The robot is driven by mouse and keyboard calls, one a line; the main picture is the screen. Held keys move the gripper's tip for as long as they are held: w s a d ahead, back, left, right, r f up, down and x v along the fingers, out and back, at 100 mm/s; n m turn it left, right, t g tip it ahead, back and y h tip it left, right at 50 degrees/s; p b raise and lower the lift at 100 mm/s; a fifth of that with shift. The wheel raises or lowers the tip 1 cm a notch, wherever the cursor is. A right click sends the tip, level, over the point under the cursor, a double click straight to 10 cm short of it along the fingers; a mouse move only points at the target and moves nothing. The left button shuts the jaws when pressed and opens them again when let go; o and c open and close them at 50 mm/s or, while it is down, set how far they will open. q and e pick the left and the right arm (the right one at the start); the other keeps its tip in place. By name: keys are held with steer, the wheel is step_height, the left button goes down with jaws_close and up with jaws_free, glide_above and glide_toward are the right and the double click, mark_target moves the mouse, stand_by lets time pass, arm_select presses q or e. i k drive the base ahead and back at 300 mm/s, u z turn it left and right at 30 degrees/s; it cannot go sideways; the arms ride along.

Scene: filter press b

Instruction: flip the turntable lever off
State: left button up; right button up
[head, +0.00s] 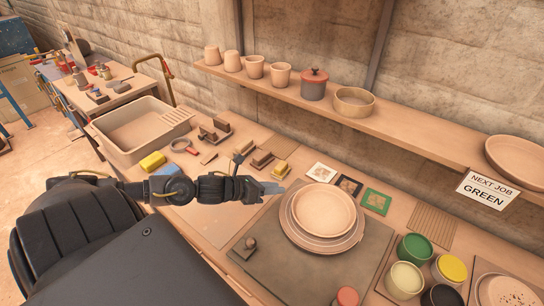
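The turntable (297,242) is a round stepped disc on a grey board, with a pale round plate (323,210) on top. A small dark block with a rounded knob (250,243) sits at the board's left front corner; it may be the lever, but its setting is too small to read. My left gripper (278,188) reaches in from the left, above the bench, just left of the turntable and behind the knob block. Its fingers point right and look empty; their gap cannot be made out. My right gripper is not in view.
A shelf (420,140) with cups and a lidded pot (314,84) runs along the wall. A sink (140,130), a yellow sponge (152,161) and small tools lie at the left. Colour tiles (376,201) lie behind the turntable; paint pots (414,249) stand at right.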

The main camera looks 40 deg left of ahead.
mark_target(250, 243)
steer(key=k, duration=1)
